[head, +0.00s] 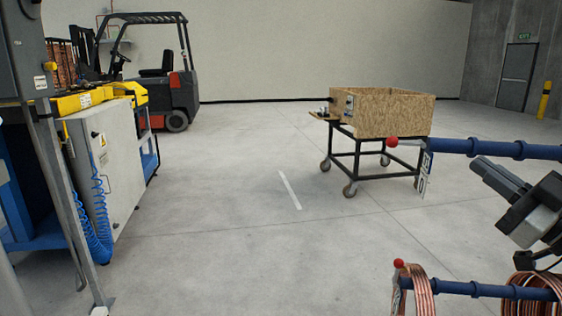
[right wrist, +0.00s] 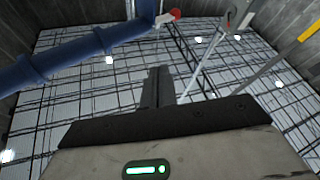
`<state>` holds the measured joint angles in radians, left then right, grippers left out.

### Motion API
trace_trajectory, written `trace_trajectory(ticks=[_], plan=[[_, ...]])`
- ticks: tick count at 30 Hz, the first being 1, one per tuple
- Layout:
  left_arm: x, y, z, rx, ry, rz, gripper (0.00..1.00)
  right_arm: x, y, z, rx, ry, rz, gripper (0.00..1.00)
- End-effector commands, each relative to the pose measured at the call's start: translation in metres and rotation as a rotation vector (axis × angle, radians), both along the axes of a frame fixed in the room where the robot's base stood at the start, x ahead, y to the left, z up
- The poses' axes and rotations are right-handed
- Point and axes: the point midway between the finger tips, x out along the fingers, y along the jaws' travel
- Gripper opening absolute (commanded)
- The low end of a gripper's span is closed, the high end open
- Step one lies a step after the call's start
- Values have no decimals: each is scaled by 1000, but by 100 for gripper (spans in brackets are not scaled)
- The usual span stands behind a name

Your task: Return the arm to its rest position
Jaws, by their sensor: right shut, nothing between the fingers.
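My right gripper (head: 482,172) is at the right of the head view, just below the upper blue bar and above the lower one. It points up and to the left. Its fingers are together with nothing between them; they also show in the right wrist view (right wrist: 158,88). Copper tube coils (head: 421,292) hang on the lower blue bar (head: 480,289), one near its red tip and more at the right edge (head: 532,290), partly cut off by the frame. My left gripper is not in the head view.
The upper blue bar (head: 500,148) carries no coil in view and runs close to my right gripper; it also shows in the right wrist view (right wrist: 60,60). A wooden crate cart (head: 395,115) stands behind. A forklift (head: 170,95) and machine (head: 108,165) are left. Middle floor is clear.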

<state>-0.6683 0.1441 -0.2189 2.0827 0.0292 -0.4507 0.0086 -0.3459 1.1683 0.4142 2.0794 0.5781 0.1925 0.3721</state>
Motion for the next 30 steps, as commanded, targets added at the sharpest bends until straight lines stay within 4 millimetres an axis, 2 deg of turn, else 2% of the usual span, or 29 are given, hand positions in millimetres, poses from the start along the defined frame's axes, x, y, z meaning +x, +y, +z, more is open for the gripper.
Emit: trace_trajectory(ticks=[1, 2, 3, 5, 6, 8, 9, 12, 15, 19, 21, 24, 27, 30], plan=[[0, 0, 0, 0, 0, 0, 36, 2, -5, -39, 21, 69, -41, 0], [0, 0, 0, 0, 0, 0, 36, 2, -7, -61, 27, 110, -66, 0], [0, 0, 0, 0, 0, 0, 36, 1, -8, -93, 33, 168, -97, 0], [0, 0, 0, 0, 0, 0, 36, -4, -5, -139, 38, 256, -138, 0], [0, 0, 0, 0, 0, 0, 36, -9, -1, -169, 42, 316, -163, 0], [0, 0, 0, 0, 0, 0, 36, -20, 8, -214, 47, 405, -192, 0], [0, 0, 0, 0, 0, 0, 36, -28, 17, -242, 48, 464, -209, 0], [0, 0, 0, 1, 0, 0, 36, -55, 47, -308, 52, 616, -236, 0], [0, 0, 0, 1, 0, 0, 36, -87, 88, -362, 53, 761, -244, 0], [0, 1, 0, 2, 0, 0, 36, -126, 143, -408, 51, 916, -232, 0], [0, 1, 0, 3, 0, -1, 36, -141, 169, -422, 49, 976, -220, 0], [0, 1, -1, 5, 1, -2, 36, -156, 194, -432, 46, 1031, -207, 0], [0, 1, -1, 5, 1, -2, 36, -163, 206, -436, 42, 1056, -200, 0], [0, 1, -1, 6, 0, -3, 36, -164, 208, -437, 41, 1062, -199, 0]])
